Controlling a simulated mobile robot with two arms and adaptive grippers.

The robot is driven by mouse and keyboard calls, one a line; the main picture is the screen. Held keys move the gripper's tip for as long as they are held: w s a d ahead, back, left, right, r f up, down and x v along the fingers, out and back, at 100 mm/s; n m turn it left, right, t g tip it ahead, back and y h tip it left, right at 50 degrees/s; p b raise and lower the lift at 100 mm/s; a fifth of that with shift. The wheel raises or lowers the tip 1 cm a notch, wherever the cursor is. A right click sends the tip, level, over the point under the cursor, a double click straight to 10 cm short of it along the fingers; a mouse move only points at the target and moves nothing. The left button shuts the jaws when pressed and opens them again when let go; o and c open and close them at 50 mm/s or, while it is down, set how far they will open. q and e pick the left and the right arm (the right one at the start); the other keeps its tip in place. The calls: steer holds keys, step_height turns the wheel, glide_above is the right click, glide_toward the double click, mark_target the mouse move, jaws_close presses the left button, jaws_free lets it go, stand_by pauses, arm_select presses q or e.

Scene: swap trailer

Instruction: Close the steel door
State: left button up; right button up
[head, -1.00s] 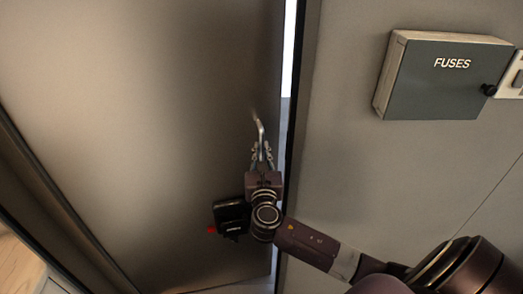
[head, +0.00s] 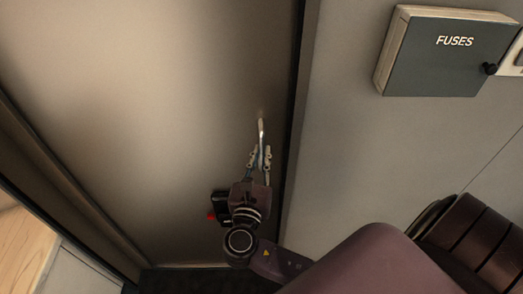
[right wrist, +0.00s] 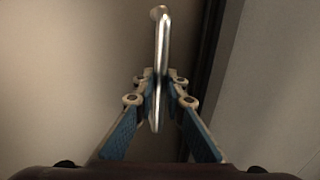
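The steel door (head: 150,100) fills the left and middle of the head view. Its right edge meets the dark frame strip (head: 300,90), with no bright gap showing there. A bent metal handle (head: 261,132) sits near that edge; it also shows in the right wrist view (right wrist: 161,45). My right gripper (head: 260,160) is at the handle, its two fingers on either side of the handle's lever. In the right wrist view the fingers (right wrist: 160,90) are close in on the lever, pinching it. My left gripper is not in view.
A grey fuse box (head: 438,55) labelled FUSES is on the wall panel right of the door, with a switch plate (head: 516,55) beside it. A pale wooden surface (head: 20,250) is at the lower left. A dark floor strip shows below the door.

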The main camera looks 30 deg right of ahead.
steer(key=o, duration=0.4)
steer(key=shift+s+a, duration=0.3)
steer(key=shift+s, duration=0.1)
steer(key=shift+o, duration=0.2)
steer(key=shift+r, duration=0.1)
steer(key=shift+d, duration=0.1)
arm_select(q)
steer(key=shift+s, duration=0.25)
arm_select(e)
steer(key=v, duration=1.2)
